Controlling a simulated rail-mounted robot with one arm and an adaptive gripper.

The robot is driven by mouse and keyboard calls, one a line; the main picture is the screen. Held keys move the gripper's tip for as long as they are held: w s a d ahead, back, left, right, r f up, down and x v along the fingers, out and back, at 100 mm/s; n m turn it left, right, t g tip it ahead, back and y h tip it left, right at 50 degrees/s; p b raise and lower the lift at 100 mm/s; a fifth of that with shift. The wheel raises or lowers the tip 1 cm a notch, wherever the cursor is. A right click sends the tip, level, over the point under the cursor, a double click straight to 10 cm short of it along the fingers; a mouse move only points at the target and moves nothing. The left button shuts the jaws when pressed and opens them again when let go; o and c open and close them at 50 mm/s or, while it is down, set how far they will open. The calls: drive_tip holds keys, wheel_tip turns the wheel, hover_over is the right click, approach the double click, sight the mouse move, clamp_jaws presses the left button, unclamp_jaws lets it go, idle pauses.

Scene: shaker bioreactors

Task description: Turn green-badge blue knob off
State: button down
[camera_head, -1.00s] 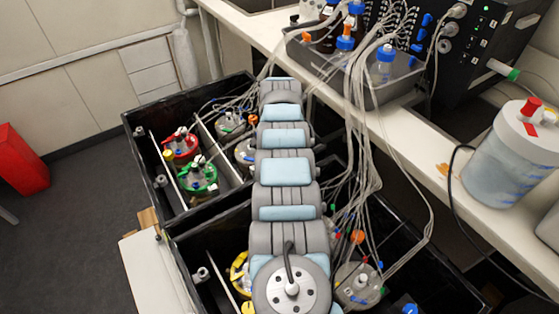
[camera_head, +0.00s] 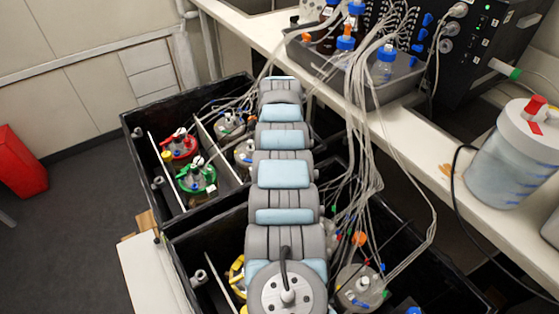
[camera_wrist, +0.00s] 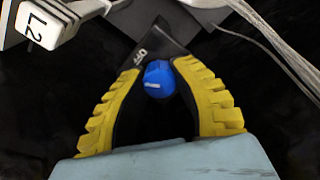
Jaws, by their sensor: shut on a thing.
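The blue knob (camera_wrist: 158,80) shows in the wrist view, round with a short white mark on its face. My gripper (camera_wrist: 159,67) has its two yellow ridged fingers around the knob, one on each side, shut on it. A dark plate with a white "OFF" label (camera_wrist: 140,54) lies just up and left of the knob. The white mark lies roughly crosswise in the picture and does not clearly point at the label. No green badge shows by the knob. In the head view my arm hides the gripper and this knob.
In the wrist view, a white part marked "L2" (camera_wrist: 36,28) is at the upper left and pale tubes (camera_wrist: 262,35) at the upper right. In the head view, black boxes hold vessels, one green-ringed (camera_head: 197,178). Many tubes (camera_head: 358,150) hang right of my arm.

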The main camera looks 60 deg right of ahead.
drive_tip(key=m, duration=0.5)
drive_tip(key=shift+m, duration=0.3)
idle(0.4)
drive_tip(key=c, duration=0.8)
unclamp_jaws()
drive_tip(key=shift+r, duration=0.1)
wheel_tip(320, 180, up, 12)
drive_tip(key=shift+f, duration=0.1)
drive_tip(key=shift+a, duration=0.15)
